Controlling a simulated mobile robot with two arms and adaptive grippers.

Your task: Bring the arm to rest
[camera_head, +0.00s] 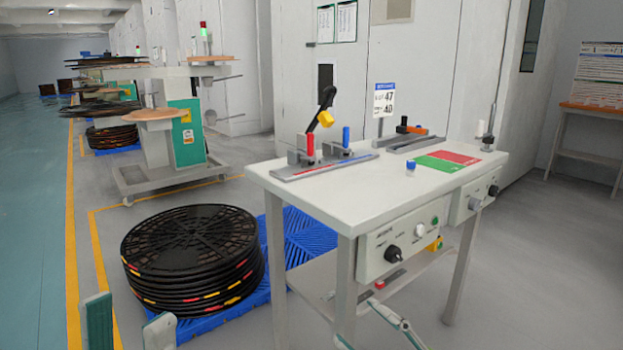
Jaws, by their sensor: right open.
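My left gripper (128,312) is at the lower left edge, in front of the stack of black reels. Its two grey and green fingertips stand apart with floor between them, and nothing shows in the gap. My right gripper (362,322) is at the bottom, in front of the worktable (365,207) and below its top. Only pale, green-edged finger parts of it show. They are spread apart and hold nothing visible. Both arms are mostly cut off by the lower edge of the picture.
Black reels (192,245) are stacked on a blue pallet (300,240) left of the worktable. A fixture with red and blue handles (320,160), a small blue-topped item (410,166) and a red and green mat (447,160) are on the worktable. Control boxes (405,240) hang from its front.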

